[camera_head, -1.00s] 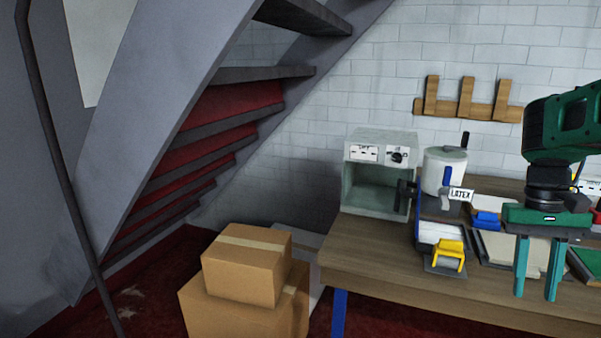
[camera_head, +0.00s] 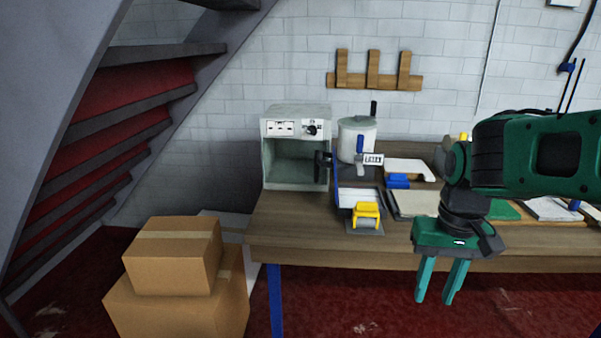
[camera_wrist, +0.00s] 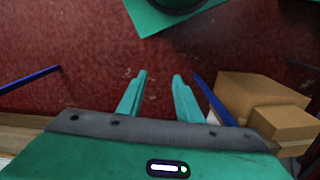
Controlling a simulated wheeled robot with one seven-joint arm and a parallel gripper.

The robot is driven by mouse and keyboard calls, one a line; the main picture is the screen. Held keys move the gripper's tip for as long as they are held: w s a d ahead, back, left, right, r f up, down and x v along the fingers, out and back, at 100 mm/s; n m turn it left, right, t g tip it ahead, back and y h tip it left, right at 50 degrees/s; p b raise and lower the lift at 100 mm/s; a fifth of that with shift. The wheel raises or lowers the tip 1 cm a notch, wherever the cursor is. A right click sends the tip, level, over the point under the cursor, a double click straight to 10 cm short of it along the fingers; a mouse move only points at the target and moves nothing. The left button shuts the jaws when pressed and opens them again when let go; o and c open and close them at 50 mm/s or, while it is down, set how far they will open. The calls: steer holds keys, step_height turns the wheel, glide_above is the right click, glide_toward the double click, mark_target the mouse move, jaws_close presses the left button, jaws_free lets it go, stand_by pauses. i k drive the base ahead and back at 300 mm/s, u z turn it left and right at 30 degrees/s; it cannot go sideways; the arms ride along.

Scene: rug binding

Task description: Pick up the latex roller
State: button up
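A white pot (camera_head: 352,128) with a lid and a label reading LATEX stands at the back of the bench. A blue upright handle (camera_head: 360,146) shows in front of it. In front of the pot is a white and blue tray (camera_head: 352,196), with a yellow-framed roller-like tool (camera_head: 366,215) on a dark plate at the bench's front edge. I cannot tell for sure which is the latex roller. My gripper (camera_head: 434,300) points down in front of the bench edge, right of the yellow tool. Its fingers are apart and empty, which the wrist view (camera_wrist: 160,76) also shows.
A grey-green oven-like box (camera_head: 295,150) stands at the bench's left end. Stacked cardboard boxes (camera_head: 172,255) stand on the floor to the left. Pads and trays (camera_head: 410,204) cover the bench right of the roller tool. Red floor lies below my gripper.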

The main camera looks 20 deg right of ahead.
mark_target(366, 214)
steer(key=z, duration=2.35)
steer(key=k, duration=1.1)
steer(key=u, duration=1.45)
steer(key=i, duration=1.05)
